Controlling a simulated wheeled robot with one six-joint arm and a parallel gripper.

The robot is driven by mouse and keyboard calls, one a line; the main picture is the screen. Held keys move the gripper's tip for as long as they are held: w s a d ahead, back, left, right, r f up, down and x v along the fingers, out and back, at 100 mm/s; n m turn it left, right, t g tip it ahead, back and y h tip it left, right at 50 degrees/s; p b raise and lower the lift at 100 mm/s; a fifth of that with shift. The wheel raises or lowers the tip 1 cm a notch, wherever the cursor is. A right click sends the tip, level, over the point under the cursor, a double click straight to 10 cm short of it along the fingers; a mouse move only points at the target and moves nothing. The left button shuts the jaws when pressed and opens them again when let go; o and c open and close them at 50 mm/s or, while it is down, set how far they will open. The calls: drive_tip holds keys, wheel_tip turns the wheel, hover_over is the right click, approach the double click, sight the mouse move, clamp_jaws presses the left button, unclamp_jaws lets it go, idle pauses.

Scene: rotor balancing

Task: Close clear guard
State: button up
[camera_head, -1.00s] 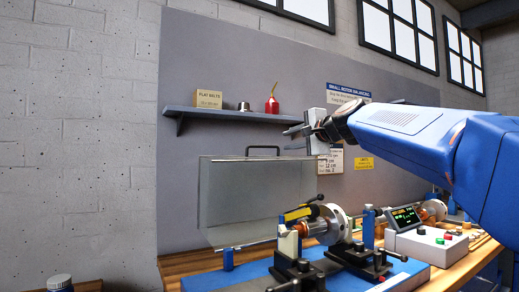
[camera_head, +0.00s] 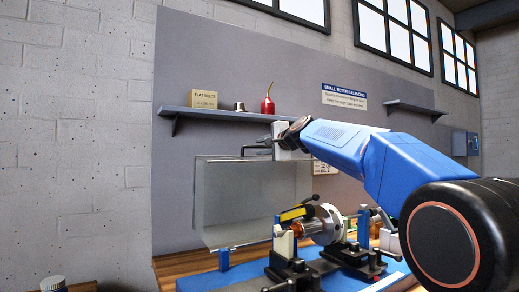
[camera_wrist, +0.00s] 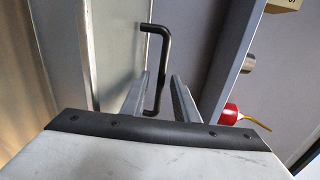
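The clear guard (camera_head: 225,195) stands raised behind the rotor in the head view, its panel upright. Its black bar handle (camera_head: 250,148) is on the top edge and also shows in the wrist view (camera_wrist: 157,40). My gripper (camera_head: 266,143) is at the right part of this handle. In the wrist view the two fingers of my gripper (camera_wrist: 162,88) are apart, with the handle bar running in the gap between them. I cannot tell whether either finger touches the bar. The rotor (camera_head: 310,228) sits in its stand below the guard, partly behind black clamps.
A shelf (camera_head: 215,113) above the guard carries a box (camera_head: 204,99), a metal cup (camera_head: 239,106) and a red oil can (camera_head: 267,105). The shelf edge and red can lie close on the right in the wrist view. Knobbed clamps (camera_head: 352,258) stand on the bench.

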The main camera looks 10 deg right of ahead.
drive_tip(key=shift+x, duration=1)
clamp_jaws()
